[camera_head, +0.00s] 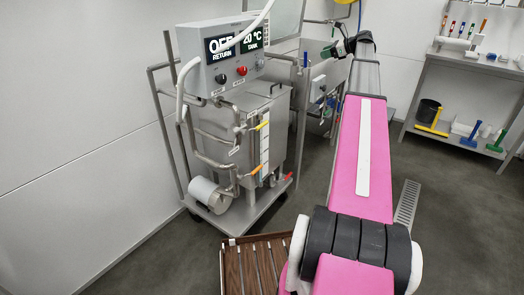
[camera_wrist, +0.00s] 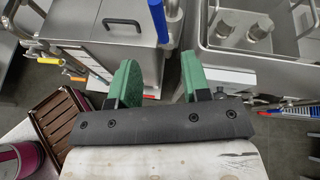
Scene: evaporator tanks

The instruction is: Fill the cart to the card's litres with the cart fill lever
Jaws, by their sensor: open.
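The wheeled steel cart (camera_head: 275,115) carries a lidded tank and stands left of centre in the head view. Its display box (camera_head: 222,55) reads "OFF RETURN" and "20 °C TANK". A yellow lever (camera_head: 262,126), an orange lever (camera_head: 256,168) and a red lever (camera_head: 288,177) are on its front. A blue lever (camera_head: 305,60) stands upright behind the tank; a blue handle (camera_wrist: 157,20) also shows in the wrist view, beyond the fingers. I cannot tell which is the cart fill lever. My gripper (camera_wrist: 160,66) is open and empty, with green fingers. No card is readable.
A steel basin (camera_wrist: 256,35) with metal cups is right of the tank in the wrist view. A brown slatted tray (camera_head: 255,262) lies low in front of the cart. A shelf bench (camera_head: 470,65) stands at the right. Open floor lies between.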

